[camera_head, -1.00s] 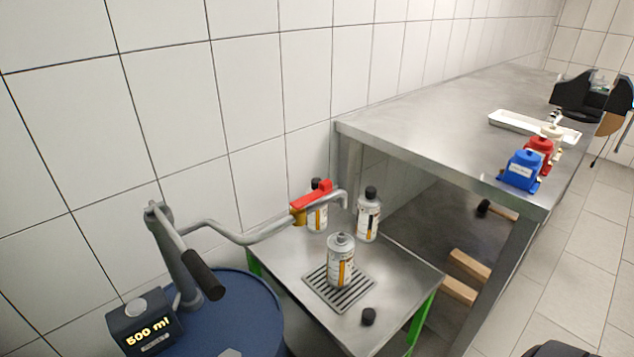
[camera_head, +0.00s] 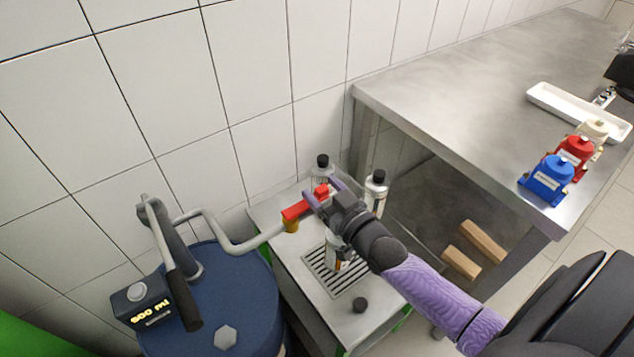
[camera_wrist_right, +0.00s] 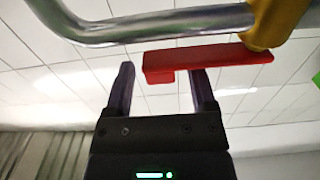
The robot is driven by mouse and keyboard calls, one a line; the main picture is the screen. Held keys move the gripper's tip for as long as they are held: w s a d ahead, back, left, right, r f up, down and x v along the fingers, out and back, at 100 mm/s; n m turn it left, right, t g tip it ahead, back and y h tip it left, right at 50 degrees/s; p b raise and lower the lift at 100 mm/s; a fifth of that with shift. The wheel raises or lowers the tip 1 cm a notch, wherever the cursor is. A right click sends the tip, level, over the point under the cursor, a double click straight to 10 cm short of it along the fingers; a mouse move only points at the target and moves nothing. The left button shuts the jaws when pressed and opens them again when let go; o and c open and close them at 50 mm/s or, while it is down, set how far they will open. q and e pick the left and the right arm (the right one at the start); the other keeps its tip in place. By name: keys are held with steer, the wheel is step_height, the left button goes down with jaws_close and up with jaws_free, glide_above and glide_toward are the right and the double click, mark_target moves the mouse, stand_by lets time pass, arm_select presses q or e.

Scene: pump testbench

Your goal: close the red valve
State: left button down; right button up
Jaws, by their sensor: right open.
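The red valve handle (camera_head: 296,211) sits on a yellow valve body (camera_head: 291,226) on the bent metal pipe (camera_head: 240,246) from the blue drum (camera_head: 215,290). My right gripper (camera_head: 321,190) is open at the handle's free end. In the right wrist view, the handle (camera_wrist_right: 222,60) passes across the right fingertip, and its end lies between the open fingers (camera_wrist_right: 163,70). A gap shows beside the left finger. I cannot tell whether either finger touches it. The bottle (camera_head: 333,252) on the grate is partly hidden by my right gripper. My left gripper is not in view.
Two capped bottles stand behind my right gripper, one at the back (camera_head: 323,165) and one to the right (camera_head: 376,190). A black cap (camera_head: 360,305) lies on the small metal table (camera_head: 310,300). A large steel bench (camera_head: 450,85) stands to the right, the tiled wall behind.

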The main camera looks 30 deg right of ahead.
steer(key=shift+w+a, duration=0.1)
steer(key=shift+w, duration=1.15)
jaws_close()
stand_by(0.5)
